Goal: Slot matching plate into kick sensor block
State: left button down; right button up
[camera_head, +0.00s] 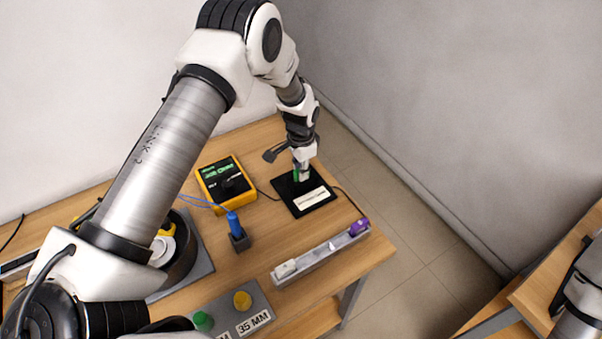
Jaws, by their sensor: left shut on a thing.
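My left gripper (301,166) points down over a flat black pad (286,187) on the wooden table. It is shut on a small green piece, which shows just under the fingers. The fingers hide part of this piece. I cannot tell whether the piece touches the pad. The pad carries a white label (311,198) whose text is too small to read. I cannot tell which thing is the kick sensor block or the matching plate. Part of my right arm shows at the right edge, with its gripper out of view.
A yellow meter (240,196) stands left of the pad. A blue-handled tool (234,222) stands in a dark holder. A grey rail (318,257) holds a white piece (285,268) and a purple piece (358,227). A grey block (256,298) bears green and yellow round pieces.

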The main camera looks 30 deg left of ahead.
pick_arm(q)
jog(key=c, duration=1.1)
grip_release()
jog(key=shift+c, duration=0.2)
jog(key=shift+r, duration=0.25)
notch_tip(320, 180, up, 12)
jog(key=b, duration=0.4)
jog(key=shift+f, duration=0.15)
